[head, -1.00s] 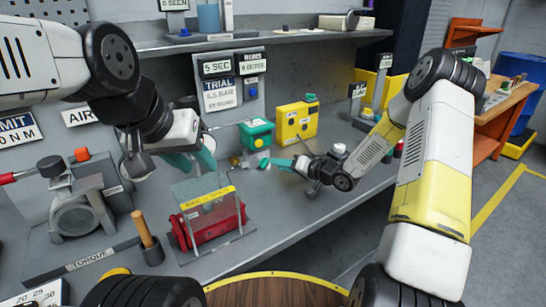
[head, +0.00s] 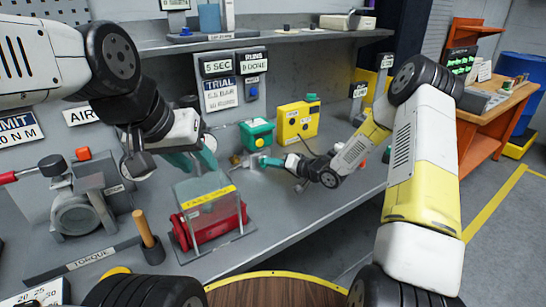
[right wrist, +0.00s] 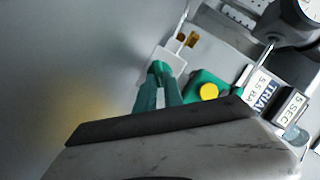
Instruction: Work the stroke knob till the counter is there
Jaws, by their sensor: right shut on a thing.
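My right gripper (head: 266,162) is shut on a small pale grey piece (right wrist: 170,62) just below the green box (head: 257,134). I take this piece to be the stroke knob or its mount; the fingers hide part of it. The right wrist view shows the green fingers (right wrist: 160,88) together at the piece, beside a yellow round cap (right wrist: 208,92). The counter panel (head: 254,62) on the back wall has small text that seems to read "0 DONE". My left gripper (head: 193,161) is open and empty, above and behind the clear-covered red device.
A "5 SEC" display (head: 218,67) and a TRIAL sign (head: 220,93) are on the back panel. A yellow box (head: 297,121) stands right of the green box. The clear-covered red device (head: 211,225) stands in front. The bench at front right is clear.

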